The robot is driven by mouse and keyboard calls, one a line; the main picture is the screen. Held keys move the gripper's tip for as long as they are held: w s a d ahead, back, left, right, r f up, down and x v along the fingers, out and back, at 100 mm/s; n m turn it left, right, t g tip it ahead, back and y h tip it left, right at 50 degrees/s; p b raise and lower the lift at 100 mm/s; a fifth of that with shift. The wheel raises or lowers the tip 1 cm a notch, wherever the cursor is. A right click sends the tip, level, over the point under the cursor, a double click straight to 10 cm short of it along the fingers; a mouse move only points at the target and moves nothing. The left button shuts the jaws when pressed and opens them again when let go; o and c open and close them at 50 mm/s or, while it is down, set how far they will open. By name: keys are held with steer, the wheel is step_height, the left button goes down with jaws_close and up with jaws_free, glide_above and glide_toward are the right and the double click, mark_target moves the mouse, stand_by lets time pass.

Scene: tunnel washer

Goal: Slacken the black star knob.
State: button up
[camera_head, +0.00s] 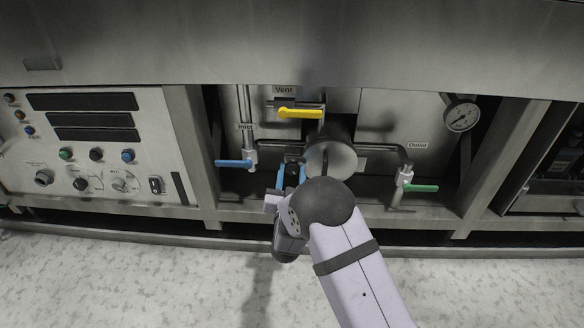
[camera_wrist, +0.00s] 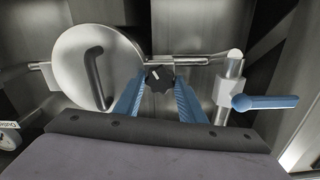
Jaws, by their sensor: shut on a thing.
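The black star knob (camera_wrist: 159,79) shows in the wrist view between the two blue fingers of my gripper (camera_wrist: 163,84). The fingers are shut on its sides, and its lobed face with a small light mark is visible. In the head view my gripper (camera_head: 291,172) reaches in at the left of the round metal housing. There the knob is mostly hidden by the fingers and my wrist.
The round lid (camera_wrist: 98,68) with a black handle is close beside the fingers. A blue-handled inlet valve (camera_head: 235,163), a yellow vent lever (camera_head: 300,113) and a green-handled outlet valve (camera_head: 420,187) surround the work spot. A control panel (camera_head: 95,145) is at left.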

steer(key=n+p, duration=0.4)
steer(key=n, duration=0.3)
steer(key=n+p, duration=0.2)
steer(key=n, duration=0.3)
steer(key=shift+p, duration=0.35)
steer(key=n+p, duration=0.1)
steer(key=n, duration=0.2)
steer(key=shift+n+p, duration=0.3)
steer(key=n+p, duration=0.1)
steer(key=n, duration=0.2)
steer(key=shift+n, duration=0.3)
steer(key=n+p, duration=0.1)
steer(key=n, duration=0.2)
steer(key=shift+f+n, duration=0.1)
steer(key=shift+n, duration=0.2)
steer(key=n+p, duration=0.1)
steer(key=n, duration=0.2)
steer(key=shift+n, duration=0.3)
steer(key=shift+f+n+p, duration=0.1)
steer(key=shift+n+p, duration=0.4)
steer(key=shift+n, duration=1.4)
